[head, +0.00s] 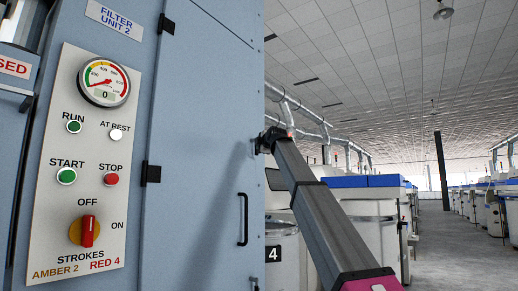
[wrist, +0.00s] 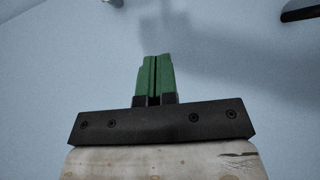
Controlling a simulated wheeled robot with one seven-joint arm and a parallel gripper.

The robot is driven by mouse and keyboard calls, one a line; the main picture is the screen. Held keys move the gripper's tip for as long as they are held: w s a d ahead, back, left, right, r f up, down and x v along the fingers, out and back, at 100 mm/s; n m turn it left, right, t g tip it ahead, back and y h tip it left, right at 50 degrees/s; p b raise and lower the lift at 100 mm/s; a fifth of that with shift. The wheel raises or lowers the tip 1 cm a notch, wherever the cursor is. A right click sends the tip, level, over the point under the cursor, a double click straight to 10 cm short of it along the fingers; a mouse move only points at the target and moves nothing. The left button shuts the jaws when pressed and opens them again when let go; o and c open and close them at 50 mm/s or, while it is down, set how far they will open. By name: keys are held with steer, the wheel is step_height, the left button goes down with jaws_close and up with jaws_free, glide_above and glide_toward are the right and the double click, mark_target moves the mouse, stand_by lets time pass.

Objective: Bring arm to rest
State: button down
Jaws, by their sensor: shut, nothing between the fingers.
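The control panel (head: 85,165) of Filter Unit 2 is at the left of the head view. It has a gauge (head: 103,85) with a 0 below the dial, a green RUN lamp (head: 74,126), a white AT REST lamp (head: 116,134), a green START button (head: 66,177) and a red STOP button (head: 111,179). The red-handled switch (head: 88,231) stands upright, toward OFF. In the wrist view my gripper (wrist: 154,60) has its green fingers together, empty, in front of a pale blue surface. In the head view a dark arm end shows by the cabinet's right edge; its fingers cannot be made out.
The blue cabinet door (head: 200,130) has black hinges and a black handle (head: 243,220). A dark piece (wrist: 300,12) shows at the wrist view's upper right. A white drum marked 4 (head: 285,255) and machines stand beyond. The aisle floor (head: 440,250) at right is clear.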

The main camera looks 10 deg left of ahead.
steer(key=shift+f, duration=0.1)
stand_by(0.3)
